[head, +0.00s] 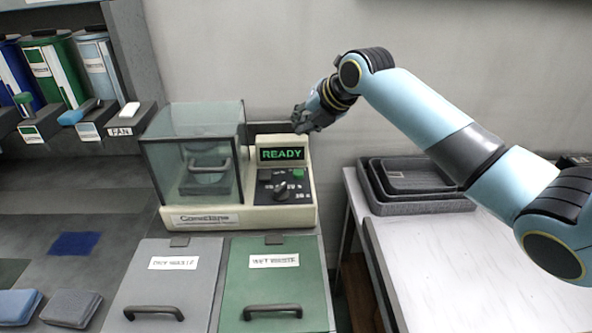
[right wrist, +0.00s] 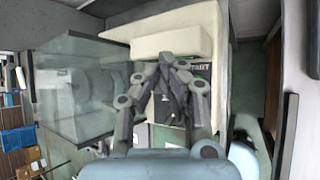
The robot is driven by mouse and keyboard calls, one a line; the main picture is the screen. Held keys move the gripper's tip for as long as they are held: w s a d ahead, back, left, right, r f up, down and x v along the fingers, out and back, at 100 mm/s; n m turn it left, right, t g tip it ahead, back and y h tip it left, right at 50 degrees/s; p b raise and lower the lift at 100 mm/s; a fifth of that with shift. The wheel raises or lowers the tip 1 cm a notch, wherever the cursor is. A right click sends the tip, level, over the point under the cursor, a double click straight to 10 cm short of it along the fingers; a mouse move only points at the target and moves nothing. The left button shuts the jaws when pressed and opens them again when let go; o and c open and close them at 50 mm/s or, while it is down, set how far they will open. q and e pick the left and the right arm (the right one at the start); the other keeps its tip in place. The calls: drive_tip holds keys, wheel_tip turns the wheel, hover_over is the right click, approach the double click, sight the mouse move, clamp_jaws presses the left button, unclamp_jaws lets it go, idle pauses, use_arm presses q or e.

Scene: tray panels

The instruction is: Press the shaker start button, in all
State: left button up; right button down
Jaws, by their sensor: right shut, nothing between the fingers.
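The shaker (head: 240,217) is a cream machine with a glass hood (head: 193,150) on its left. Its display (head: 282,154) reads READY in green. Below the display is a dark panel with a green button (head: 299,173) and a dark knob (head: 281,190). My right gripper (head: 300,120) is shut and empty, above the display and the button, apart from the panel in the head view. In the right wrist view the shut fingers (right wrist: 168,62) cover much of the shaker's panel, and the cream casing (right wrist: 165,40) shows beyond them. My left gripper is not in view.
Two lidded bins, grey (head: 168,280) and green (head: 275,275), stand in front of the shaker. Stacked grey trays (head: 420,205) rest on a white table (head: 470,250) at right. Canisters (head: 65,72) and a FAN switch block (head: 130,118) are at left.

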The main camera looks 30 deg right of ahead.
drive_tip(key=b, duration=0.7)
hover_over(301, 171)
wheel_tip(301, 171, down, 8)
drive_tip(key=shift+r, duration=0.1)
drive_tip(key=shift+f, duration=0.55)
idle(0.6)
drive_tip(key=shift+f+b, duration=0.35)
drive_tip(key=shift+f, duration=0.05)
